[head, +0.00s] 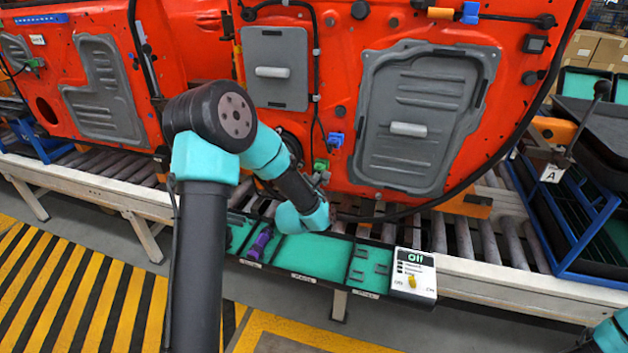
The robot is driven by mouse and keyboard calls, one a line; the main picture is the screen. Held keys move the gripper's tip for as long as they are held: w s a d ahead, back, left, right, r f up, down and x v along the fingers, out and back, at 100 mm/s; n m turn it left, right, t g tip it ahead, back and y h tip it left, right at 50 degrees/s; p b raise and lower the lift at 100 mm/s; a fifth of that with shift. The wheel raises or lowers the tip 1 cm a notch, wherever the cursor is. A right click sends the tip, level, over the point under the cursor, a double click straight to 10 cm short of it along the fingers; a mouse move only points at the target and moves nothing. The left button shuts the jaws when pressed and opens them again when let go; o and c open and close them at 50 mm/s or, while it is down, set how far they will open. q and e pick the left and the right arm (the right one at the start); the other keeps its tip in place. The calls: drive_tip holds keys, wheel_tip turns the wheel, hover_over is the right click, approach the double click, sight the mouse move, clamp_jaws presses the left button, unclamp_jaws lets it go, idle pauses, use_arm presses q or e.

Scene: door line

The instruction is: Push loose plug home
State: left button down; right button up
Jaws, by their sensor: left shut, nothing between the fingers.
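A red door panel (345,60) with grey covers hangs above the roller line. On its lower part are a blue plug (335,140) and a green plug (320,164) with black cable beside them. An orange connector (440,13) and a blue connector (470,13) sit on the cable at the top. I cannot tell which plug is loose. My left gripper (320,179) is shut and empty, close below the green plug; whether it touches is unclear. My left wrist hides part of the door's lower edge. Of my right arm only a teal part shows at the bottom right corner; its gripper is out of view.
A tray (325,269) with green compartments and a purple item (260,243) lies along the line's front. A switch box reading "Off" (413,275) stands at its right end. A blue rack (590,245) with black bins is at right. The striped floor is clear.

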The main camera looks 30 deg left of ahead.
use_arm(q)
drive_tip(key=shift+x, duration=0.85)
idle(0.8)
drive_tip(key=shift+s, duration=0.1)
drive_tip(key=v, duration=0.6)
drive_tip(key=shift+s, duration=0.4)
idle(0.3)
drive_tip(key=shift+d, duration=0.1)
